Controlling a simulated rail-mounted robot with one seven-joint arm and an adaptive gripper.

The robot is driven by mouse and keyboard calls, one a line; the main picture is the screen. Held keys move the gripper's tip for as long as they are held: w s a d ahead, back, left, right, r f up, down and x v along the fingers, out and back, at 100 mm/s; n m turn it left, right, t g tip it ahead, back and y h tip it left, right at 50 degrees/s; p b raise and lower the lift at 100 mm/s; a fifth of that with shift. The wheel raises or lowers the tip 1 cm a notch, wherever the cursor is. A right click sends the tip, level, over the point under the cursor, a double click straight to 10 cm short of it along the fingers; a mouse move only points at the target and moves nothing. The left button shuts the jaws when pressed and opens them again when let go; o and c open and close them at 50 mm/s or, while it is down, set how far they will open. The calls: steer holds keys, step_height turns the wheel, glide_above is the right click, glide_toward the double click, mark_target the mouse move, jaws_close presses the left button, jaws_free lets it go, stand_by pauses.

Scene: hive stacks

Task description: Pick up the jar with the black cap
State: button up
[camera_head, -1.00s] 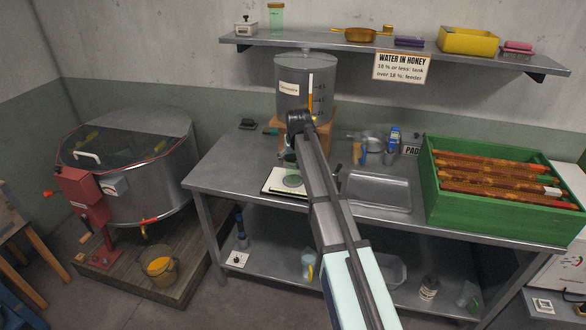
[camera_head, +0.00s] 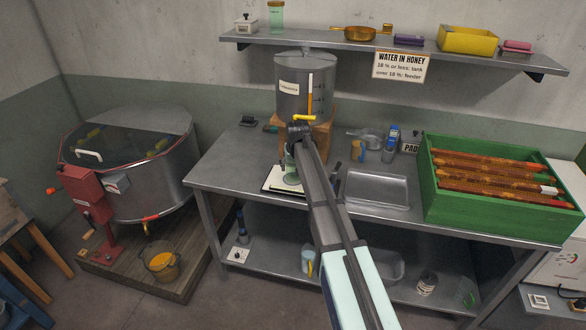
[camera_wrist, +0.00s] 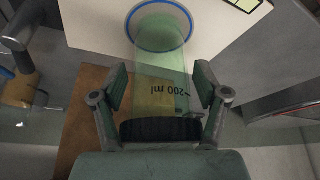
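A see-through green jar or beaker (camera_wrist: 158,65) marked "200 ml" lies between my gripper's two fingers (camera_wrist: 161,88) in the wrist view. A dark band (camera_wrist: 160,131) crosses its near end; I cannot tell whether this is a black cap or part of my gripper. In the head view the green container (camera_head: 291,174) shows at the pale board (camera_head: 281,187) on the steel bench, partly behind my arm. My fingers are spread about as wide as the container, and I cannot tell whether they press on it. Another small labelled container with a dark top (camera_head: 427,284) stands on the lower shelf.
A steel tank (camera_head: 303,80) with a yellow tap stands close behind my gripper. A steel tray (camera_head: 377,190) and a green frame box (camera_head: 500,200) are to the right. A wall shelf (camera_head: 350,42) is above.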

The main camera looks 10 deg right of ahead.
steer(key=c, duration=0.7)
steer(key=shift+s, duration=0.15)
steer(key=shift+c, duration=0.2)
